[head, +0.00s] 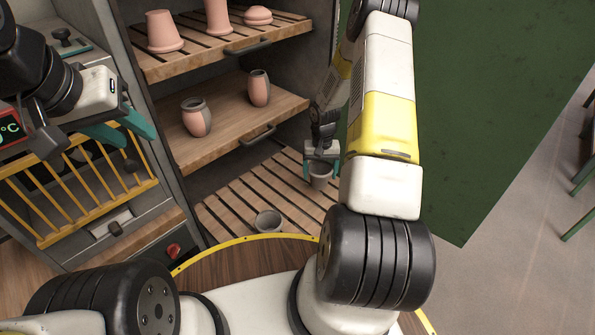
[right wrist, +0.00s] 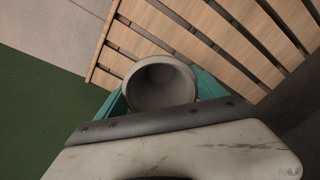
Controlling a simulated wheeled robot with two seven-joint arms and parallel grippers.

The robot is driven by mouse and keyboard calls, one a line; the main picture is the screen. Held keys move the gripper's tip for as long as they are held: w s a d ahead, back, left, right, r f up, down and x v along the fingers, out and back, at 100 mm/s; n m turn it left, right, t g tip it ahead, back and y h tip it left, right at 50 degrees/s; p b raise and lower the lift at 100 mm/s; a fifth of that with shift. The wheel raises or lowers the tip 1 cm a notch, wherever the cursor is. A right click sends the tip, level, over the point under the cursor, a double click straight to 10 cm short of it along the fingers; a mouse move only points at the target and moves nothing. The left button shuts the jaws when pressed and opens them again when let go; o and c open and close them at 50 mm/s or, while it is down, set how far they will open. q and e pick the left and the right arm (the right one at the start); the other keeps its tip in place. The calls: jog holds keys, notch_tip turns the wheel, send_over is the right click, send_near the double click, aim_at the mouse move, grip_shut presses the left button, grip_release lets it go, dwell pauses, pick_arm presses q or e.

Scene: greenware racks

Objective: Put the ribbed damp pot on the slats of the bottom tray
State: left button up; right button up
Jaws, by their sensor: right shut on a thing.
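My right gripper (head: 321,166) is shut on a grey pot (head: 320,178), held upright at the right part of the slatted bottom tray (head: 235,209). In the right wrist view the round mouth of this pot (right wrist: 160,84) shows between the teal fingers, with slats behind it. I cannot make out its ribs, nor whether its base touches the slats. A second grey pot (head: 268,222) stands on the front part of the bottom tray. My left gripper (head: 124,130) is at the left, its teal fingers apart and empty, in front of the yellow bars.
The middle board (head: 235,122) bears two pots with pink and grey patches. The top slatted tray (head: 188,62) bears several pink pieces. A yellow barred rack (head: 75,205) stands at left, a green panel (head: 470,120) at right. Slats between the two grey pots are bare.

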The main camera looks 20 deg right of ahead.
aim_at(319, 185)
jog(key=shift+f, duration=3.1)
jog(key=shift+f, duration=0.1)
jog(key=o, duration=1.6)
